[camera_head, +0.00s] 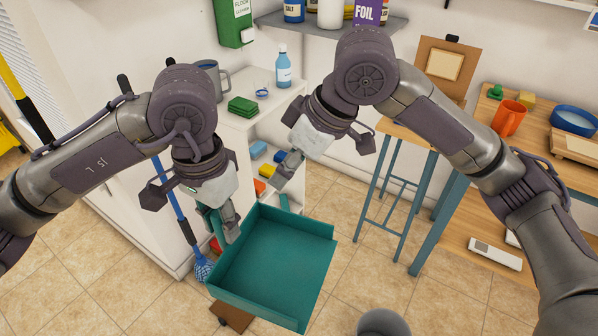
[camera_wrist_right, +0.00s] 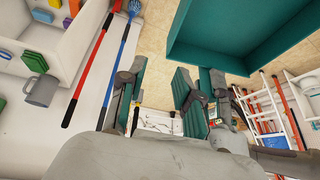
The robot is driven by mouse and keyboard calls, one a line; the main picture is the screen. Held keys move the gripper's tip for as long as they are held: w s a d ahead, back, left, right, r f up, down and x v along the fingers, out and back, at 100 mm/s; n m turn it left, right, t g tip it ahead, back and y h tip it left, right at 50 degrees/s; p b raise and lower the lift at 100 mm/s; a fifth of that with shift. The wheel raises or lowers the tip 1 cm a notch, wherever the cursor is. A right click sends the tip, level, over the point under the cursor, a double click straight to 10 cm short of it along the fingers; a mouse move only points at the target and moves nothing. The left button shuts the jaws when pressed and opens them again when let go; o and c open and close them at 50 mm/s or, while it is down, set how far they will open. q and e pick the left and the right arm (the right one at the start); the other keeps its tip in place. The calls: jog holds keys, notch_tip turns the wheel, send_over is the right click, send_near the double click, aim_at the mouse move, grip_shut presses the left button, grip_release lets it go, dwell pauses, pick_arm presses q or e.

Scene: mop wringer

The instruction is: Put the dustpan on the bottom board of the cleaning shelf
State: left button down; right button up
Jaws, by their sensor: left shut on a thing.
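The dustpan (camera_head: 272,262) is a wide teal tray, held in the air above the tiled floor. It also shows at the top right of the right wrist view (camera_wrist_right: 240,30).
A blue-legged stool (camera_head: 401,195) and a wooden table are at right. Floor between is clear.

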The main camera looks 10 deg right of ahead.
aim_at(277, 209)
jog(key=s, duration=0.1)
jog(key=s+d+r+n+h, duration=0.1)
jog(key=shift+s+d, duration=0.15)
jog(key=shift+s, duration=0.25)
jog(key=shift+s+f, duration=0.1)
jog(key=shift+f, duration=0.05)
jog(key=x, duration=1.1)
jog(key=shift+f, duration=0.25)
grip_shut()
pick_arm(q)
jog(key=c, duration=0.8)
grip_release()
